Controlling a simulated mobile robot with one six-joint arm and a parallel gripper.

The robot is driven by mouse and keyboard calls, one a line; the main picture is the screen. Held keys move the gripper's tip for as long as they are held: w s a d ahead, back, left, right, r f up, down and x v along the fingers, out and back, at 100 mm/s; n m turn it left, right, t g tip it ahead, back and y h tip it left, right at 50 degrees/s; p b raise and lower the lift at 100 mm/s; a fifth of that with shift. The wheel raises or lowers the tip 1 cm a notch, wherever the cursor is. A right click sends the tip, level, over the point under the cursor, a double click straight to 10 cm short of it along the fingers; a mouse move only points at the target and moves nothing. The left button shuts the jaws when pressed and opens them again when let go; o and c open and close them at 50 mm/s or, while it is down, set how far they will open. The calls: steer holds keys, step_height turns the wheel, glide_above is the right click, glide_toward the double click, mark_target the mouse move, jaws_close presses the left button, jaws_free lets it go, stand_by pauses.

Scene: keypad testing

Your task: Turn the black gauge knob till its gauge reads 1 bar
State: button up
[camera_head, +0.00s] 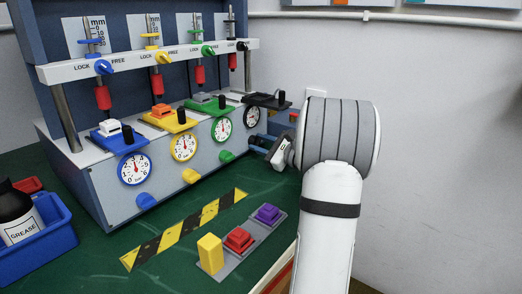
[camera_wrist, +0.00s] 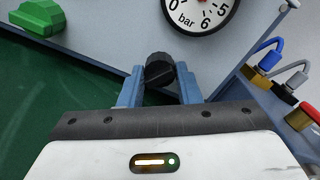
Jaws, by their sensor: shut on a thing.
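The black gauge knob (camera_wrist: 160,68) sits on the grey front panel, between the two blue fingers of my gripper (camera_wrist: 161,88), which is shut on it. In the head view my gripper (camera_head: 258,140) reaches the panel from the right and hides most of the knob. The black-rimmed gauge (camera_head: 252,117) is right above it; its needle is too small there to read. In the wrist view only the lower part of this gauge (camera_wrist: 203,12) shows, with 0, 5, 6 and "bar"; the needle is not in view.
A green knob (camera_wrist: 38,16) is left of my gripper; it also shows in the head view (camera_head: 227,156). Blue and black cable plugs (camera_wrist: 268,62) and a red part (camera_wrist: 310,116) are close on the right. A button strip (camera_head: 255,243) lies on the green table in front.

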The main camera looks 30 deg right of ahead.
steer(key=shift+n, duration=0.3)
steer(key=o, duration=1)
steer(key=shift+s, duration=0.15)
steer(key=p+v, duration=0.1)
steer(key=v, duration=0.6)
steer(key=shift+s+d+p, duration=0.1)
steer(key=shift+s+p, duration=0.1)
steer(key=shift+p, duration=0.2)
steer(key=shift+s, duration=0.15)
